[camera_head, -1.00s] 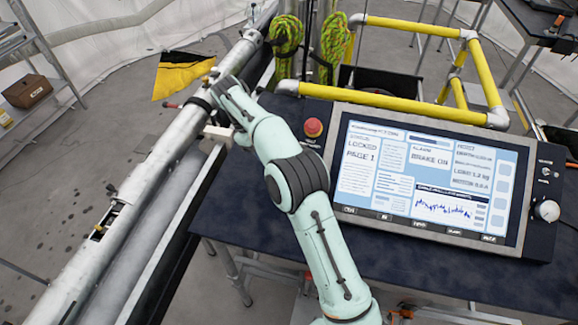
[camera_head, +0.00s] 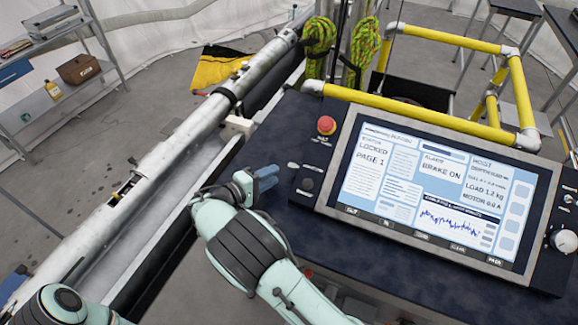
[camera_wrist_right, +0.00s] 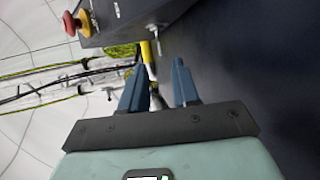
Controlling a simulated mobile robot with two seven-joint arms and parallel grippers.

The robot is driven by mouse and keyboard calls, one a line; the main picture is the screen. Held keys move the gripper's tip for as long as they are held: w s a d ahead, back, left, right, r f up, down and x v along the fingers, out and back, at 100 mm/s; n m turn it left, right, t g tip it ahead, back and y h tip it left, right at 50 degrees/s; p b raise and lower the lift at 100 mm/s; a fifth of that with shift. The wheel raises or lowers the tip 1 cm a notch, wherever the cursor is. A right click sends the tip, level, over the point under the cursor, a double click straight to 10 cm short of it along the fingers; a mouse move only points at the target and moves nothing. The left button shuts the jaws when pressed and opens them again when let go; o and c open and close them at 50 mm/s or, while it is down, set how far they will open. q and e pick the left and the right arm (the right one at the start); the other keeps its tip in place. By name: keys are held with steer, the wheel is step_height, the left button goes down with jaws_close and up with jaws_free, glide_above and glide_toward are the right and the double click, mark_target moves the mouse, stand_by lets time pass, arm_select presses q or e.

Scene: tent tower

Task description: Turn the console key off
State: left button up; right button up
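The console (camera_head: 340,120) has a lit screen reading LOCKED and BRAKE ON. On its left strip, below the red button, is a small dark round fitting (camera_head: 307,184) that looks like the key switch; its turn position is too small to tell. In the right wrist view a small silver key (camera_wrist_right: 156,31) sticks out from the console's dark side. My right gripper (camera_head: 267,177) is left of that fitting, apart from it. In the right wrist view its blue fingers (camera_wrist_right: 158,64) are apart with nothing between them. My left gripper is out of view; only part of that arm shows at bottom left.
A red stop button (camera_head: 326,125) stands up near the gripper. Yellow railing (camera_head: 420,115) runs behind the console. A long grey pipe (camera_head: 160,160) lies to the left. A white knob (camera_head: 563,241) is at the console's right. The dark desk (camera_head: 285,135) has bare room left of the console.

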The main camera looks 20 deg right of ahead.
mark_target(288, 176)
steer(key=p+x, duration=0.1)
steer(key=x, duration=0.6)
steer(key=shift+w+d, duration=0.1)
steer(key=shift+d, duration=0.1)
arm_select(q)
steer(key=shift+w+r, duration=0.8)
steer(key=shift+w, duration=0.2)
arm_select(e)
jaws_close()
